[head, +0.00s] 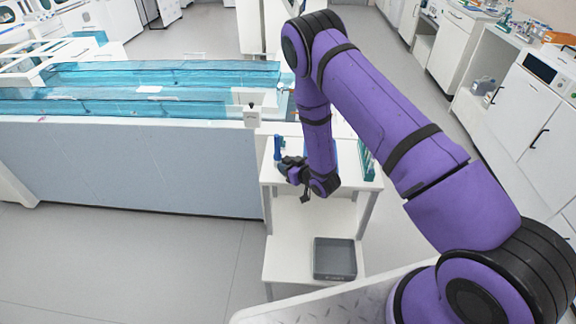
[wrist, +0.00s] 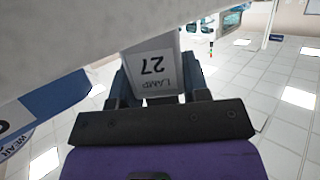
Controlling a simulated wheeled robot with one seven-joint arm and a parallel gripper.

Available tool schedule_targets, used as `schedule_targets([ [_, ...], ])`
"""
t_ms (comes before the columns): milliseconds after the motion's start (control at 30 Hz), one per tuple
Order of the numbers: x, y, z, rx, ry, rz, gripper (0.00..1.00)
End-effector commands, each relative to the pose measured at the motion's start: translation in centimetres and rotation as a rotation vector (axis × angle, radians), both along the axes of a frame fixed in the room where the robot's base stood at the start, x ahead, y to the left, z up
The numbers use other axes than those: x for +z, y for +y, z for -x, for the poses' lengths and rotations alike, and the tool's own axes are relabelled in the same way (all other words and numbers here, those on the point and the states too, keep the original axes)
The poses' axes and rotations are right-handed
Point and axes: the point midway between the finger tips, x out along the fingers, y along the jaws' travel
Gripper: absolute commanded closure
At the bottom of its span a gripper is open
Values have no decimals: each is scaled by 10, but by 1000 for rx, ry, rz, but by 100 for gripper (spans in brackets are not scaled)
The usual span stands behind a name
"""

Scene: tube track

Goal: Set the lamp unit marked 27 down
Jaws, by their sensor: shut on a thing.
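The lamp unit marked 27 (wrist: 152,68) is a pale grey block with a label reading "LAMP" and "27". In the wrist view it sits between the dark fingers of my gripper (wrist: 158,90), which is shut on it. In the head view my gripper (head: 291,168) is by the left side of the white cart's top (head: 350,178), at the near end of the track. The lamp unit cannot be made out there. In the wrist view a large pale slab (wrist: 100,25) crosses close beyond the lamp unit. Whether they touch is unclear.
The long track with teal clear covers (head: 170,75) stands on the left behind a pale panel (head: 130,165). A blue item (head: 278,148) and a teal rack (head: 367,160) stand on the cart top. A grey tray (head: 335,258) is on its lower shelf.

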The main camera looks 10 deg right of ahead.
Motion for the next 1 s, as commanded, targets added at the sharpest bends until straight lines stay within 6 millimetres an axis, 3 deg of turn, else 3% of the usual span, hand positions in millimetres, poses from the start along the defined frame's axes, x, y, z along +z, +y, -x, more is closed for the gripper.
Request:
schedule_targets([
  [200, -2, 0, 0, 0, 0, 0, 92],
  [233, -2, 0, 0, 0, 0, 0, 55],
  [333, -2, 0, 0, 0, 0, 0, 32],
  [700, 1, -1, 2, 0, 1, 0, 32],
  [1000, 16, -23, 44, -3, 3, -1, 32],
])
